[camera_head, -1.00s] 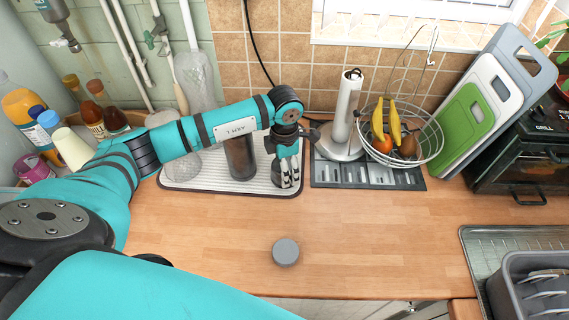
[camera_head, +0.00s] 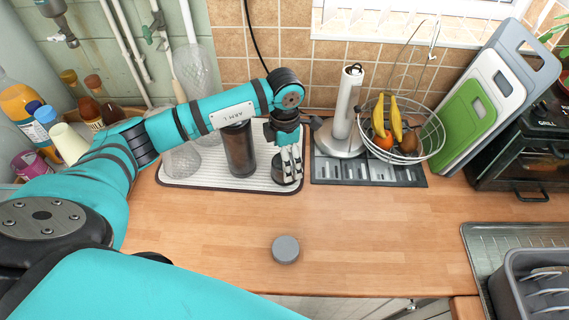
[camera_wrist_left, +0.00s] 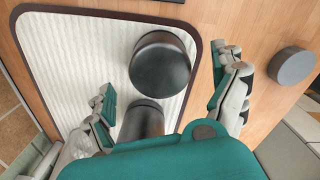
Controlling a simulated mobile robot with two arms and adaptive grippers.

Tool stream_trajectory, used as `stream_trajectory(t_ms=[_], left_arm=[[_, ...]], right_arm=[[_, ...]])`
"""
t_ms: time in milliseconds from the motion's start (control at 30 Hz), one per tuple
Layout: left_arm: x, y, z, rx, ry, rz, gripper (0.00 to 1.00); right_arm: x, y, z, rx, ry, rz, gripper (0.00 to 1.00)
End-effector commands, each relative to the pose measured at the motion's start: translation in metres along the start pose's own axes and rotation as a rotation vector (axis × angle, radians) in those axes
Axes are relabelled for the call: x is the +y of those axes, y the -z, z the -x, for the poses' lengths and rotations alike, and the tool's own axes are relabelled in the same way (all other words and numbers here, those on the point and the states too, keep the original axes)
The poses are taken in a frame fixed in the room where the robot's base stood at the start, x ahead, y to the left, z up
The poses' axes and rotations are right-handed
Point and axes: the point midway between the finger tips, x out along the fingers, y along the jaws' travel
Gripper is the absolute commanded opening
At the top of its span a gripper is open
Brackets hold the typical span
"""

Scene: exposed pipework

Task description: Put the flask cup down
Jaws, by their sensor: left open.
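The flask cup (camera_head: 281,172) is a short dark cup, standing upright on the ribbed drying mat (camera_head: 215,177) near its front right corner. My left gripper (camera_head: 291,165) is in front of it and hides part of it. In the left wrist view the cup (camera_wrist_left: 162,68) sits between and slightly beyond the spread fingers (camera_wrist_left: 170,88), with gaps on both sides. The gripper is open and empty. The dark flask (camera_head: 240,150) stands on the mat to the left of the cup; in the wrist view my gripper hides part of it (camera_wrist_left: 140,118). My right gripper is not in view.
A grey round lid (camera_head: 286,250) lies on the wooden counter in front of the mat. A paper towel holder (camera_head: 347,110) and a wire fruit basket (camera_head: 437,140) stand right of the mat. Bottles (camera_head: 93,105) crowd the left. The front middle counter is otherwise clear.

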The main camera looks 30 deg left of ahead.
Motion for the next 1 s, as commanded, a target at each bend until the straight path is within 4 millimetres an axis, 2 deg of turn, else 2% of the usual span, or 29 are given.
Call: stream_trajectory(t_ms=[33,200,433,600,1000], left_arm=[[0.002,-0.001,0.009,-0.006,-0.005,-0.001,0.96],[0.001,-0.001,0.047,-0.006,-0.005,-0.002,0.96],[0.001,-0.001,0.082,-0.002,-0.002,0.000,0.96],[0.000,0.000,0.092,0.000,-0.001,-0.001,0.96],[0.000,0.000,0.092,0.000,0.000,0.000,0.96]], right_arm=[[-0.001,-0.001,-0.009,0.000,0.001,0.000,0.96],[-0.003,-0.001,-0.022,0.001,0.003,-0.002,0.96],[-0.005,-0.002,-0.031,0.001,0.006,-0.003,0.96],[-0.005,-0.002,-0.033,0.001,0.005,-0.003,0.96],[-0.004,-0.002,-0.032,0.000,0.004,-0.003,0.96]])
